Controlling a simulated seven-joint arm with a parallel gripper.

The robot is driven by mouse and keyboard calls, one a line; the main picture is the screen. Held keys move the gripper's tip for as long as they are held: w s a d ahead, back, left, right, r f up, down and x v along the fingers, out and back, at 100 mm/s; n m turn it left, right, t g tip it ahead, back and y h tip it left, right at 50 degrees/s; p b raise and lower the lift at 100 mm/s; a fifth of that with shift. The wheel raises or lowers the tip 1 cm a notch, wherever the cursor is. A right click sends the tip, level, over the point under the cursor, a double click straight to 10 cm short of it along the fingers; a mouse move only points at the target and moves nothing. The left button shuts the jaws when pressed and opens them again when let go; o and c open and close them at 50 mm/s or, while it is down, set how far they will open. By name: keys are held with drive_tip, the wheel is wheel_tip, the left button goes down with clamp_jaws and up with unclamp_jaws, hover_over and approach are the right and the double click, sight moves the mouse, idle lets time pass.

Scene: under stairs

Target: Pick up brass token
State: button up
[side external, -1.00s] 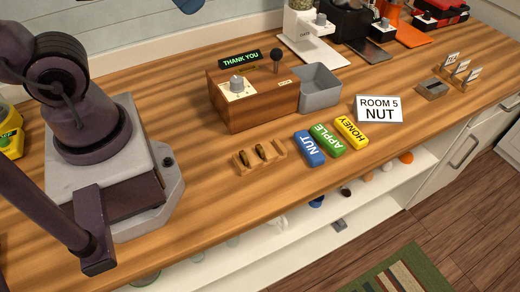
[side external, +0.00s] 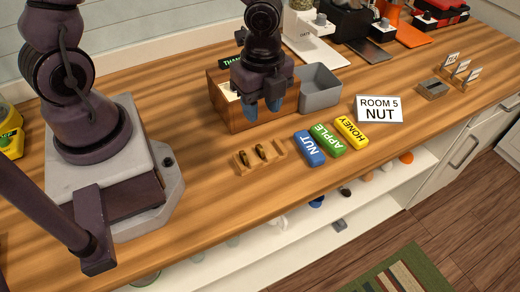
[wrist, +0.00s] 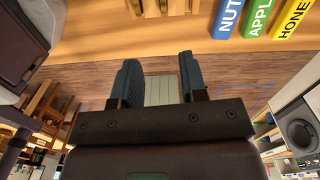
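Two small dark brass tokens, one at the left (side external: 244,158) and one near the middle (side external: 260,151), stand in a small wooden rack (side external: 279,150) on the counter. In the wrist view parts of the rack and tokens show at the top edge, cut off. My gripper (side external: 263,104) is above the counter, in front of the wooden box, higher than the rack and behind it. Its two blue fingers are apart with nothing between them, as the wrist view (wrist: 160,82) also shows.
The wooden box (side external: 238,117) with a green sign and a grey bin (side external: 322,92) stand behind the rack. Blue NUT (side external: 310,148), green APPLE (side external: 328,140) and yellow HONEY (side external: 350,132) blocks lie to its right, near a ROOM 5 NUT card (side external: 379,109).

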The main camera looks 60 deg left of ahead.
drive_tip(key=m, duration=0.1)
hover_over(262, 151)
drive_tip(key=f, duration=0.7)
drive_tip(key=shift+s+d+f, duration=0.1)
drive_tip(key=shift+d, duration=0.1)
drive_tip(key=shift+a+f, duration=0.2)
drive_tip(key=shift+f, duration=2.65)
clamp_jaws()
